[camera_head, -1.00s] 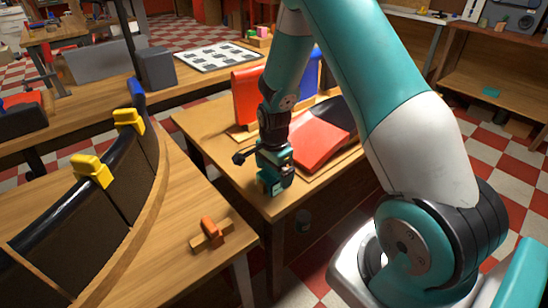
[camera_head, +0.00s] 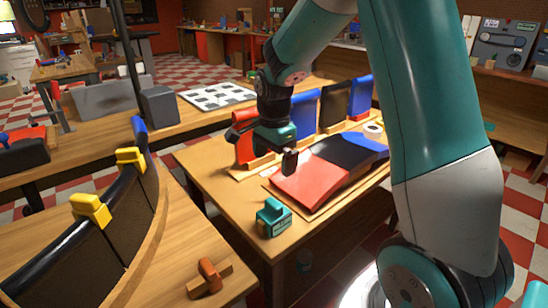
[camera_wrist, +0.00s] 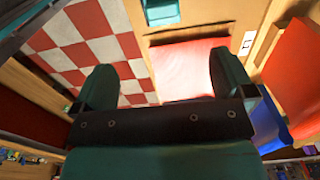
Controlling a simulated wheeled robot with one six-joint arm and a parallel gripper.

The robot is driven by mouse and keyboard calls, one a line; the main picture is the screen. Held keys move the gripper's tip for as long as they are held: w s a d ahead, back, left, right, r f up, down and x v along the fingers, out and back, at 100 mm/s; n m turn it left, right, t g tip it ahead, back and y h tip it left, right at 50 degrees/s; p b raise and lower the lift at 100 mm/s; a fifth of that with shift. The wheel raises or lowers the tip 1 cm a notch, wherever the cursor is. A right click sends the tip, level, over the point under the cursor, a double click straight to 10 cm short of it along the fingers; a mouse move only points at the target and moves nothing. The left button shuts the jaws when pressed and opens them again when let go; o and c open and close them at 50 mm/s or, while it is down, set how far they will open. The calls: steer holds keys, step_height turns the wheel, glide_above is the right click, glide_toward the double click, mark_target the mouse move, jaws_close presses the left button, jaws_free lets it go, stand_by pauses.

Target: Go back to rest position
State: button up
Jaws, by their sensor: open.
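My gripper (camera_head: 289,160) hangs above the wooden table, near the left end of the red panel. In the wrist view my gripper (camera_wrist: 164,66) has its two teal fingers spread wide, with nothing between them. A small teal block-shaped device (camera_head: 273,217) sits upright on the near corner of the table, apart from my gripper. The device also shows at the top edge of the wrist view (camera_wrist: 162,12).
The table (camera_head: 232,218) carries a flat red panel (camera_head: 308,182), which joins black and blue ones. Upright red, blue and black panels stand behind. At left, a curved dark duct section (camera_head: 120,205) bears yellow clamps (camera_head: 92,208). An orange-handled wooden piece (camera_head: 209,272) lies nearby.

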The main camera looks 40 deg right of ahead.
stand_by(0.4)
steer(key=s+a+r+n+y+p, duration=0.1)
steer(key=s+a+r+n, duration=0.25)
steer(key=a+n, duration=0.2)
steer(key=s+a+r+n+y, duration=0.1)
steer(key=s+a+r+n, duration=0.3)
steer(key=a, duration=0.3)
steer(key=s+a+r+n+y, duration=0.1)
steer(key=s+a+r+n, duration=0.1)
steer(key=s+a+n, duration=0.2)
steer(key=s+a+r+n+y+p, duration=0.1)
steer(key=s+a+n, duration=0.4)
steer(key=s+n, duration=0.5)
steer(key=shift+s+a+r+n, duration=0.25)
steer(key=shift+s+r+n, duration=0.15)
steer(key=shift+n, duration=0.25)
steer(key=shift+w, duration=0.1)
